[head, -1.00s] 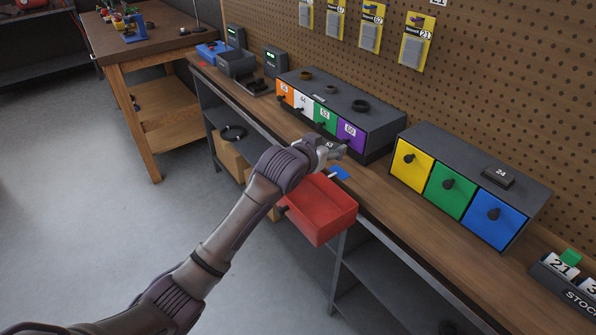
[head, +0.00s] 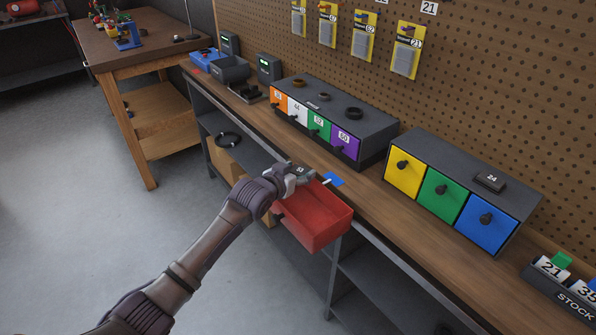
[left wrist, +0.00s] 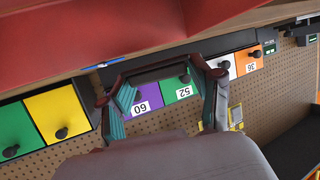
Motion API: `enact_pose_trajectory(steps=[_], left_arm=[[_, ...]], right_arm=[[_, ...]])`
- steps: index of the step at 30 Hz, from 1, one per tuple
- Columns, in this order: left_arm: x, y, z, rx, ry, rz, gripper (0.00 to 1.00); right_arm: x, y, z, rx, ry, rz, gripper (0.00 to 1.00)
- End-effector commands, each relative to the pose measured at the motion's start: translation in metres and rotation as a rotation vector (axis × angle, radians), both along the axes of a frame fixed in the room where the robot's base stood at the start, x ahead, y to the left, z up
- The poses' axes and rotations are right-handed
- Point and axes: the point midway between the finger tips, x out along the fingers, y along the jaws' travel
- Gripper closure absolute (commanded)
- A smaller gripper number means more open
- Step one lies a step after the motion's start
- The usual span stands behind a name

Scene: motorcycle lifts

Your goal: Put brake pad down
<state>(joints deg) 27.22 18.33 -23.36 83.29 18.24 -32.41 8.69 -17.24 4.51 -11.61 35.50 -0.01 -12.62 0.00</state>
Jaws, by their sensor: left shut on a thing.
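My left gripper (head: 303,176) is shut on a dark brake pad (head: 298,169) with a small white label. In the head view it shows at the back left rim of the open red drawer (head: 322,222), at the bench's front edge; its exact height is unclear. In the left wrist view the gripper (left wrist: 168,98) has the dark pad (left wrist: 160,73) between its fingertips, and the red drawer (left wrist: 90,35) fills the top. A blue patch (head: 335,179) lies on the bench just right of the gripper. My right gripper is not in view.
A small-drawer cabinet (head: 375,129) with orange, white, green and purple fronts stands behind the gripper. Another cabinet (head: 510,193) with a 24-labelled pad (head: 490,181) on top stands to the right. Bare bench top (head: 400,205) lies in front of it.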

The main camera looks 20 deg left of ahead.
Motion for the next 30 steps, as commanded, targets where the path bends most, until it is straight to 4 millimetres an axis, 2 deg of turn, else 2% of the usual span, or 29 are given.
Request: enact_pose_trajectory(steps=[14, 15, 19, 30], left_arm=[[0.000, -0.001, -0.011, -0.001, -0.002, -0.001, 0.75], [0.000, 0.000, -0.012, 0.000, 0.000, -0.001, 0.34], [0.000, 0.000, -0.012, 0.000, 0.000, -0.001, 0.13], [0.000, 0.000, -0.009, -0.001, -0.001, -0.001, 0.11]], right_arm=[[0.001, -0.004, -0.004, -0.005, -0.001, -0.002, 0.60], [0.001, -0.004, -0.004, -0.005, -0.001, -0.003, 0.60], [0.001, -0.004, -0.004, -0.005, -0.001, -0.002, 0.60], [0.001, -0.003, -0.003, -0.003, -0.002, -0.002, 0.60]])
